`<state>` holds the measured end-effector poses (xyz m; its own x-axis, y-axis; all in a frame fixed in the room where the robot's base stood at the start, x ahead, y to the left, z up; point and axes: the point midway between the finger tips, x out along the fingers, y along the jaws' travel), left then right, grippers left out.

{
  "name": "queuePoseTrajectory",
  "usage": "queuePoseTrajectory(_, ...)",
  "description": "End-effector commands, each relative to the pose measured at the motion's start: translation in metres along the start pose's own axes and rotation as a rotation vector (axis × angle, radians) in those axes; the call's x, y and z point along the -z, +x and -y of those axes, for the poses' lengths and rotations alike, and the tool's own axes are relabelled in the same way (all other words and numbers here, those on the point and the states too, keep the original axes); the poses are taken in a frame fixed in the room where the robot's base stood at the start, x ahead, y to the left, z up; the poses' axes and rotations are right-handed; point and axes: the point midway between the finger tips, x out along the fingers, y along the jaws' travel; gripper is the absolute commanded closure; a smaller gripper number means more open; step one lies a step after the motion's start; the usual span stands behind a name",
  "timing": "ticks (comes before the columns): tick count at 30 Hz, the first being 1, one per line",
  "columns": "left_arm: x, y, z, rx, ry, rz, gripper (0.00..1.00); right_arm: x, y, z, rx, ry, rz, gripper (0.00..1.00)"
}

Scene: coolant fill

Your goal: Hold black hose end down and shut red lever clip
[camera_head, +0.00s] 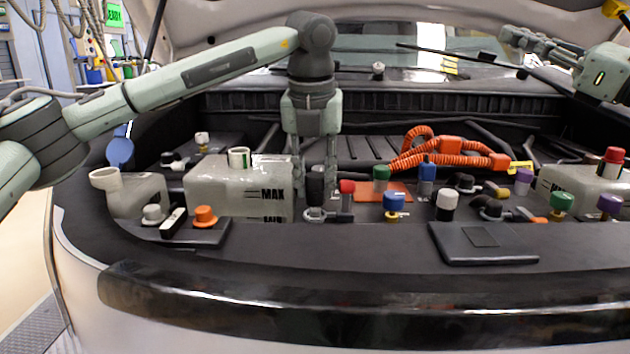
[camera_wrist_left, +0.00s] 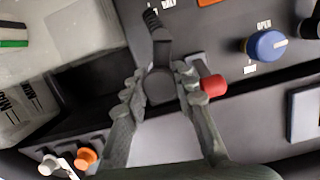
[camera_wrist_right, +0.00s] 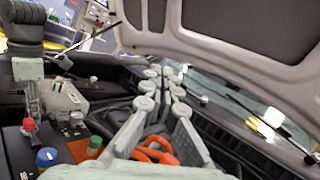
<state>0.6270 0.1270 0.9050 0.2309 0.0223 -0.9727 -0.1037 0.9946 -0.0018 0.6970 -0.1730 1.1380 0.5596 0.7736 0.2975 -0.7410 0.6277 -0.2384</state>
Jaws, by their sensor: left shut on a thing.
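My left gripper (camera_head: 316,190) reaches down from above and is shut on the upright black hose end (camera_head: 316,182). In the left wrist view, the hose end's dark round top (camera_wrist_left: 160,87) is between the fingers. The red lever clip (camera_head: 347,187) stands just right of this gripper. In the left wrist view its red tip (camera_wrist_left: 213,86) is right beside the right finger; whether they touch is unclear. My right gripper (camera_wrist_right: 161,74) is far off at the upper right in the head view, empty, with a narrow gap between its fingers.
A tank marked MAX (camera_head: 235,188) stands left of the left gripper. Blue (camera_head: 394,201), green (camera_head: 381,173) and white (camera_head: 447,200) caps stand to the right. An orange hose (camera_head: 450,150) lies behind. A flat black cover (camera_head: 482,243) lies in front.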

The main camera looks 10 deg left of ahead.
Motion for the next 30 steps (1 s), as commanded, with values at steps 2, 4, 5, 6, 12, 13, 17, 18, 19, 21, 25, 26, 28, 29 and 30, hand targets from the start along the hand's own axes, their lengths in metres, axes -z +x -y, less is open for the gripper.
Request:
queuePoseTrajectory(2,0.000,0.000,0.000,0.000,0.000,0.000,1.00,0.009,0.025,-0.032,-0.099,-0.011,-0.070,1.00)
queuePoseTrajectory(4,0.000,0.000,0.000,0.000,0.000,0.000,1.00,0.020,0.042,-0.059,-0.185,-0.023,-0.144,1.00)
queuePoseTrajectory(5,0.000,0.000,0.000,0.000,0.000,0.000,1.00,0.026,0.049,-0.071,-0.222,-0.028,-0.179,1.00)
queuePoseTrajectory(6,0.000,0.000,0.000,0.000,0.000,0.000,1.00,0.034,0.057,-0.087,-0.271,-0.036,-0.228,1.00)
queuePoseTrajectory(12,0.000,0.000,0.000,0.000,0.000,0.000,1.00,0.082,0.074,-0.162,-0.503,-0.106,-0.538,1.00)
queuePoseTrajectory(13,0.000,0.000,0.000,0.000,0.000,0.000,1.00,0.090,0.073,-0.170,-0.531,-0.118,-0.590,1.00)
queuePoseTrajectory(17,0.000,0.000,0.000,0.000,0.000,0.000,1.00,0.118,0.062,-0.192,-0.618,-0.169,-0.796,1.00)
queuePoseTrajectory(18,0.000,0.000,0.000,0.000,0.000,0.000,1.00,0.125,0.058,-0.195,-0.632,-0.179,-0.844,1.00)
queuePoseTrajectory(19,0.000,0.000,0.000,0.000,0.000,0.000,1.00,0.129,0.055,-0.197,-0.641,-0.185,-0.875,1.00)
queuePoseTrajectory(21,0.000,0.000,0.000,0.000,0.000,0.000,1.00,0.135,0.050,-0.199,-0.654,-0.196,-0.924,1.00)
queuePoseTrajectory(25,0.000,0.000,0.000,0.000,0.000,0.000,1.00,0.140,0.047,-0.201,-0.664,-0.202,-0.960,1.00)
queuePoseTrajectory(26,0.000,0.000,0.000,0.000,0.000,0.000,1.00,0.141,0.047,-0.201,-0.664,-0.202,-0.961,1.00)
queuePoseTrajectory(28,0.000,0.000,0.000,0.000,0.000,0.000,1.00,0.143,0.048,-0.202,-0.664,-0.202,-0.960,1.00)
queuePoseTrajectory(29,0.000,0.000,0.000,0.000,0.000,0.000,1.00,0.144,0.048,-0.203,-0.664,-0.201,-0.960,1.00)
queuePoseTrajectory(30,0.000,0.000,0.000,0.000,0.000,0.000,1.00,0.145,0.049,-0.204,-0.664,-0.201,-0.959,1.00)
